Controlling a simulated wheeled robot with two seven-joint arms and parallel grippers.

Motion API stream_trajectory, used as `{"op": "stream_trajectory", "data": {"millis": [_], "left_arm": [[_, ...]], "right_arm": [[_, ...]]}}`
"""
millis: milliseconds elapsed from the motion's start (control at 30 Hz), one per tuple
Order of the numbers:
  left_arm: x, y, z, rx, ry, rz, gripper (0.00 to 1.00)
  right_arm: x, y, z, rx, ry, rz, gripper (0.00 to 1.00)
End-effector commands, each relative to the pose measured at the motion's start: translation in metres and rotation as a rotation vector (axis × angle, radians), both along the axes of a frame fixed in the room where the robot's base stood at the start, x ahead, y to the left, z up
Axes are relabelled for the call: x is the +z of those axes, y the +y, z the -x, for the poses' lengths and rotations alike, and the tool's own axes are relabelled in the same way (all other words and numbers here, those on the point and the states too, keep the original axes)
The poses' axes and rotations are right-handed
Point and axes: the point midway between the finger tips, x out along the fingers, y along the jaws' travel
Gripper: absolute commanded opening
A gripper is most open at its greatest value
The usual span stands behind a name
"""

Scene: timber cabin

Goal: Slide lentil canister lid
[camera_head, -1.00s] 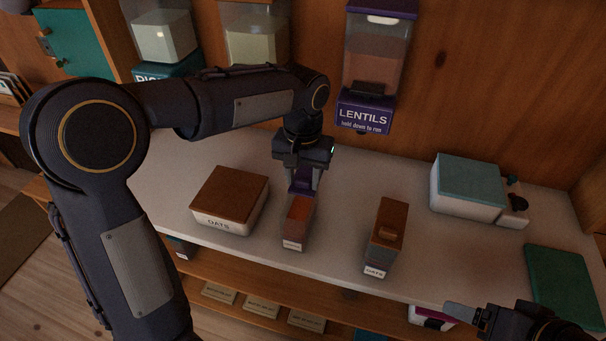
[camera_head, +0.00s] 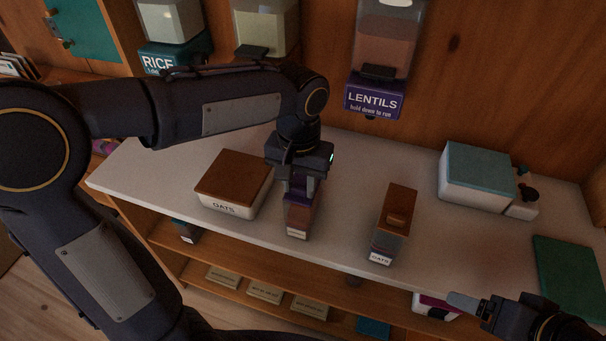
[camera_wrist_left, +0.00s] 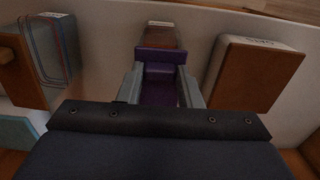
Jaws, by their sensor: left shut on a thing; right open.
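The lentil canister (camera_head: 298,223) stands on the white counter, a small box with reddish contents and a pale label at its front. In the left wrist view the canister (camera_wrist_left: 161,36) lies just beyond my fingers. Its purple lid (camera_wrist_left: 158,92) is between the fingers of my left gripper (camera_wrist_left: 160,96), which is shut on it. The lid's front end is over the canister's rear part, and the reddish front part stays visible. In the head view my left gripper (camera_head: 300,190) hides much of the lid. My right gripper (camera_head: 470,305) is open and empty at the lower right, partly out of frame.
An oats tin (camera_head: 235,182) with a brown lid stands left of the canister, and a brown-topped oats canister (camera_head: 392,225) stands right. The lentils dispenser (camera_head: 374,98) hangs behind. A teal-lidded box (camera_head: 478,175) and green board (camera_head: 568,275) are at the right.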

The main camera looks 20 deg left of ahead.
Motion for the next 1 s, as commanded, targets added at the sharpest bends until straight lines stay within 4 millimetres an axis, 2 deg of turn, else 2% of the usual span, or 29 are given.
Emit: {"op": "stream_trajectory", "data": {"millis": [133,167,300,667,1000], "left_arm": [[0.001,0.000,-0.001,-0.001,-0.001,0.001,0.00],[0.001,0.000,-0.001,-0.001,-0.001,0.001,0.34],[0.000,0.000,-0.001,-0.001,-0.001,0.001,0.53],[0.006,0.000,-0.001,-0.001,-0.002,0.001,0.55],[0.060,-0.001,-0.001,-0.001,-0.004,0.003,0.55]], "right_arm": [[0.000,0.000,0.000,0.000,0.000,0.000,0.76],[0.000,0.000,0.000,0.000,0.000,0.000,0.76],[0.000,0.000,0.000,0.000,0.000,0.000,0.76],[0.000,0.000,0.000,0.000,0.000,0.000,0.76],[0.003,0.000,0.000,0.000,0.000,0.000,0.76]]}}
